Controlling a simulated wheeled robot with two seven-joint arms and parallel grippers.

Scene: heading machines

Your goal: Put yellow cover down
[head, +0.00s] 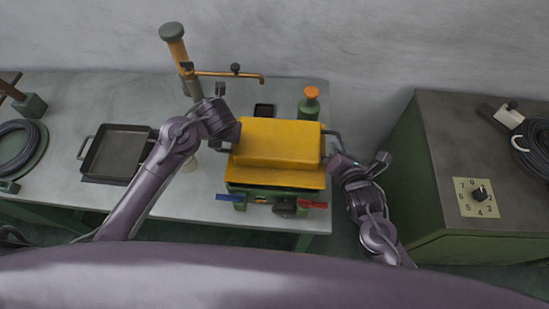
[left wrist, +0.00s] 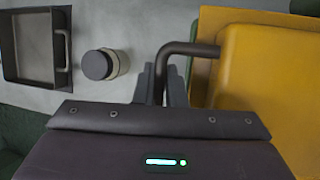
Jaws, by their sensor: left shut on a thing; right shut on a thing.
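The yellow cover (head: 278,145) is over the green machine (head: 240,190) at the front right of the grey table. It looks about level; I cannot tell whether it touches the machine. My left gripper (head: 228,144) is shut on the dark bent handle at the cover's left side. The left wrist view shows this handle (left wrist: 190,48) between the fingers (left wrist: 161,84), with the yellow cover (left wrist: 270,85) to the right. My right gripper (head: 338,158) is shut on the handle at the cover's right side; its fingertips are small and partly hidden.
A dark tray (head: 118,153) and a small round-topped jar (left wrist: 101,65) are left of the machine. A green bottle with orange cap (head: 309,103) and an orange-and-green post (head: 180,55) stand behind. A green cabinet (head: 440,150) stands to the right, across a gap.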

